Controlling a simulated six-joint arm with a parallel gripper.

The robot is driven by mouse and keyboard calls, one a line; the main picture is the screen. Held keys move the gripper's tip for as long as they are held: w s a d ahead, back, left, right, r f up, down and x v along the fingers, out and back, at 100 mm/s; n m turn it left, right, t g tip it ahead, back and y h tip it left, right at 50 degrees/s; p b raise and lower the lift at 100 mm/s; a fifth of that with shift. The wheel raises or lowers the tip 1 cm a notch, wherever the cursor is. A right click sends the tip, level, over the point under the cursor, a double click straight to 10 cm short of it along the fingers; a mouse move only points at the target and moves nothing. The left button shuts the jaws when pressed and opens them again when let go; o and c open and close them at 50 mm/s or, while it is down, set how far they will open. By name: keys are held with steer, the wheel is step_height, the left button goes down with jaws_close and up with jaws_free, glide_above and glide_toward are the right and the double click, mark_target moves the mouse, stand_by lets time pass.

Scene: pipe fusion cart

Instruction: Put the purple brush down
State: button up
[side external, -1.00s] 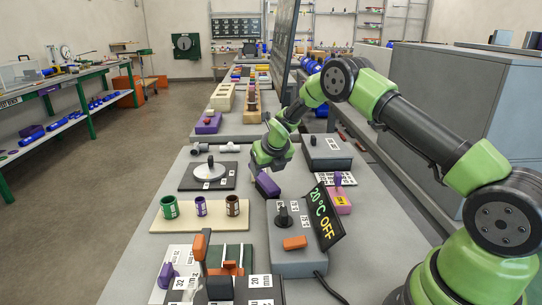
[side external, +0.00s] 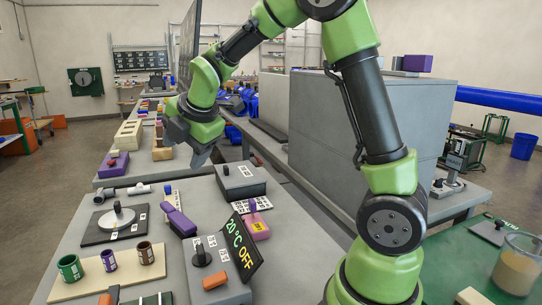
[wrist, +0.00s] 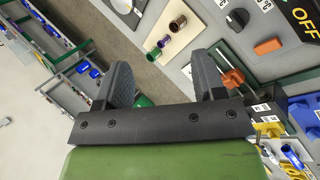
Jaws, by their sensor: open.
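The purple brush (side external: 180,222) lies on the grey bench top in the side external view, just left of the grey control box (side external: 215,268) with a black knob. Whether it touches the box is unclear. My gripper (side external: 192,158) is above and behind the brush, well apart from it. In the wrist view my gripper (wrist: 165,72) shows two spread fingers with nothing between them. The brush cannot be made out in the wrist view.
A beige board (side external: 75,292) holds green, purple and brown sockets. A black plate (side external: 92,236) bears a round metal disc. A grey box (side external: 240,179) and a pink block (side external: 257,228) stand behind the display reading 20 °C OFF (side external: 243,250). Bare bench shows at the front right.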

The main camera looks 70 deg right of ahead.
steer(key=s+a+r+m+y, duration=0.1)
steer(key=s+a+m, duration=0.2)
steer(key=s+m, duration=0.4)
steer(key=s+a+r+m+y, duration=0.1)
steer(key=s+a+r+m, duration=0.1)
steer(key=s+m, duration=0.5)
steer(key=s+a+r+m+t+y, duration=0.1)
steer(key=s+a+m, duration=0.3)
steer(key=s+m, duration=0.3)
steer(key=shift+s+r+m+y, duration=0.3)
steer(key=shift+s+r+y, duration=0.05)
steer(key=shift+s+y, duration=0.05)
steer(key=shift+o, duration=0.5)
